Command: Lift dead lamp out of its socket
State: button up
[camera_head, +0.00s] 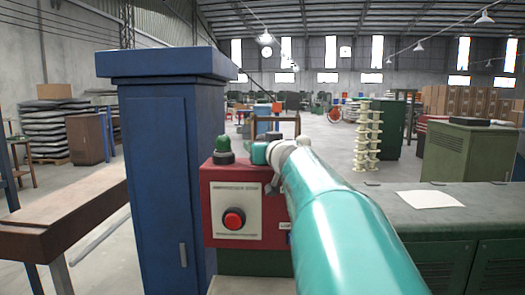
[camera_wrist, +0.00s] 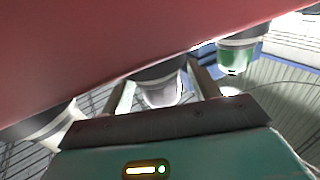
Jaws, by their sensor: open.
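The red control box (camera_head: 246,208) with a red push button (camera_head: 233,219) stands in the middle of the head view. A green lamp (camera_head: 222,146) in a dark collar sits on its top left; it also shows in the wrist view (camera_wrist: 236,56). In the wrist view a clear grey, unlit lamp (camera_wrist: 162,93) with a dark collar is between the two fingers of my gripper (camera_wrist: 164,88). The gripper is open, with one finger on each side of that lamp; contact cannot be told. Another pale lamp (camera_wrist: 52,126) is at the left. My arm hides the box's right part.
A tall blue cabinet (camera_head: 160,170) stands close to the left of the box. A low green cabinet (camera_head: 450,225) with a white paper sheet (camera_head: 430,199) is at the right. A brown bench (camera_head: 62,212) is at the left. The floor behind is partly clear.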

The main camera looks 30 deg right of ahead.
jog(key=c, duration=1.1)
jog(key=shift+o, duration=0.2)
jog(key=shift+r, duration=0.1)
notch_tip(320, 180, up, 18)
